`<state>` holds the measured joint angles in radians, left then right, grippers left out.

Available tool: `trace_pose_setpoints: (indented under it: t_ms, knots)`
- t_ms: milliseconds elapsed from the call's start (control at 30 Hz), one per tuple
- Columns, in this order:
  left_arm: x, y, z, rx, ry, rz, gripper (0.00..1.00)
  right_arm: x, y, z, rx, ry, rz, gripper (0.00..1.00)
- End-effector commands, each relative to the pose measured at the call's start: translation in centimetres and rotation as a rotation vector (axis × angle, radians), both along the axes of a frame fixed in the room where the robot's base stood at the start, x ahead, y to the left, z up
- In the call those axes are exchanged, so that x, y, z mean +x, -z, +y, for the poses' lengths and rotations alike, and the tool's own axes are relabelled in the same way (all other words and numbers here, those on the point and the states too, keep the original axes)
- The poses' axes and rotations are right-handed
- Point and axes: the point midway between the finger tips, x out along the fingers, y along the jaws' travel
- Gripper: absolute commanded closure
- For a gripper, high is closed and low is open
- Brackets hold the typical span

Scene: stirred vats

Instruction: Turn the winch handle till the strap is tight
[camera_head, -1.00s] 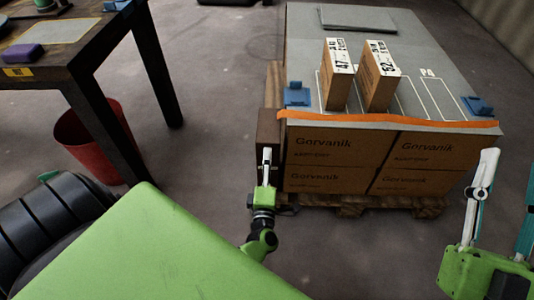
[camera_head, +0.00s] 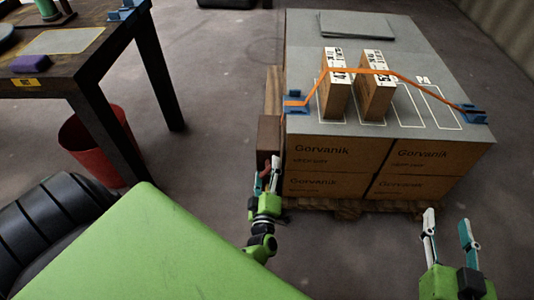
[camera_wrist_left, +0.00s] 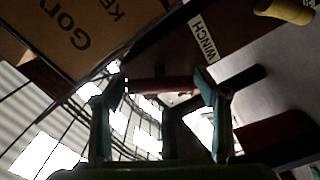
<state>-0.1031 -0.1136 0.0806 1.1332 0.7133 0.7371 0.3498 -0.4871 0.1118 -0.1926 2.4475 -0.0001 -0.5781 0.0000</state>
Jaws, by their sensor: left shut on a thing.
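The orange strap (camera_head: 358,71) runs from a blue bracket (camera_head: 295,102) at the left edge of the load, over two small upright cartons (camera_head: 336,96), to a blue bracket (camera_head: 473,113) at the right. Its spans look straight. The brown winch box (camera_head: 268,138) is at the load's left front corner; its WINCH label (camera_wrist_left: 202,39) shows in the left wrist view. My left gripper (camera_head: 267,172) is shut on the reddish winch handle (camera_wrist_left: 160,85), which lies between its fingers. My right gripper (camera_head: 446,214) is open and empty, at the lower right, before the pallet.
Large Gorvanik cartons (camera_head: 327,157) stand on a wooden pallet (camera_head: 330,208) under a grey top sheet. A dark table (camera_head: 110,45) and a red bin (camera_head: 92,145) stand at the left. A yellow cylindrical part (camera_wrist_left: 285,11) shows in the left wrist view. The floor between is clear.

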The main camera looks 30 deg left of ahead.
Motion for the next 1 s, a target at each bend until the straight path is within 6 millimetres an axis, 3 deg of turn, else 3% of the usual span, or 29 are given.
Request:
trace_pose_setpoints:
  t_ms: [333,367,400,433,1000]
  knots:
    - [0.02,0.07,-0.09,0.005,0.003,0.005,0.55,-0.01,0.06,-0.03,-0.001,0.001,0.002,0.60]
    - [0.03,0.07,-0.08,0.005,0.003,0.005,0.28,-0.01,0.06,-0.03,-0.001,0.001,0.002,0.60]
    - [0.03,0.07,-0.08,0.005,0.003,0.005,0.18,-0.01,0.06,-0.03,-0.001,0.001,0.002,0.60]
    - [0.02,0.07,-0.08,0.005,0.003,0.005,0.16,-0.01,0.06,-0.03,-0.001,0.001,0.002,0.60]
    - [0.00,0.09,0.00,-0.011,0.001,-0.007,0.16,-0.01,0.21,0.02,0.000,-0.001,0.001,0.60]
